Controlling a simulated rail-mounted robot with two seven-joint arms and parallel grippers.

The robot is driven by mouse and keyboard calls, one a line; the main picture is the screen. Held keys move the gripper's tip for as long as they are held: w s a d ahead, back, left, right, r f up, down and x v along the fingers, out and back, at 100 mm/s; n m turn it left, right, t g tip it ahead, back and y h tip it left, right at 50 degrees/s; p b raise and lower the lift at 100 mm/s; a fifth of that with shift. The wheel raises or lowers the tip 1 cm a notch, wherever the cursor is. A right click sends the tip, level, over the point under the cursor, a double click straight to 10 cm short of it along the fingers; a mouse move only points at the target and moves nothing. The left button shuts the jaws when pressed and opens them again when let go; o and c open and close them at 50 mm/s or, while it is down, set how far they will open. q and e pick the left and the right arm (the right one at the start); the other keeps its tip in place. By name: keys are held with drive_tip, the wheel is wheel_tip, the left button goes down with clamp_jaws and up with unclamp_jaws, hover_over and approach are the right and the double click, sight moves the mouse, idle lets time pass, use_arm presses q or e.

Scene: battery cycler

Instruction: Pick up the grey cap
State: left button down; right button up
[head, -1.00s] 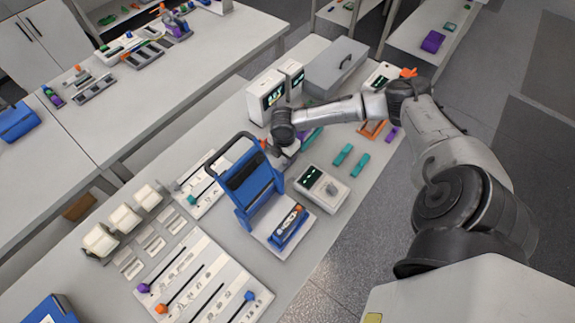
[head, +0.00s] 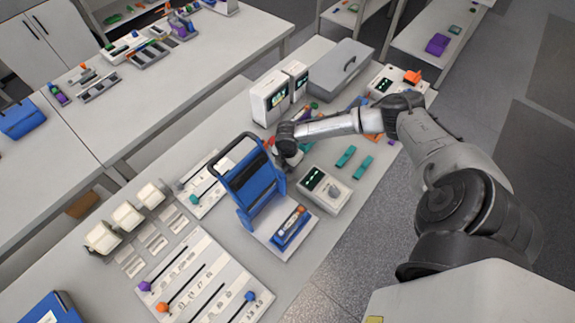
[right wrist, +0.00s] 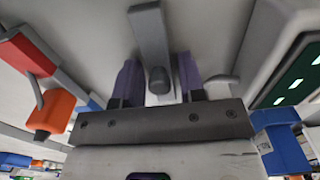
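In the right wrist view, a grey piece with a dark rounded end (right wrist: 159,80) lies between my right gripper's fingers; it looks like the grey cap, joined to or in line with a lighter grey bar (right wrist: 148,35). My right gripper (right wrist: 160,82) has its two purplish fingers apart, one on each side of this piece. Gaps show on both sides, and I see no firm contact. In the head view, my right gripper (head: 292,160) points down behind the blue frame (head: 253,180), and the cap there is hidden. My left gripper is not in view.
A white instrument with a green display (head: 325,190) stands close right of the gripper. White boxes with screens (head: 270,100) stand behind it. Two teal bars (head: 346,156) lie to the right. An orange knob (right wrist: 50,112) is left in the wrist view.

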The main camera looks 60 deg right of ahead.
drive_tip(key=c, duration=0.6)
drive_tip(key=shift+r, duration=0.15)
drive_tip(key=shift+c, duration=0.2)
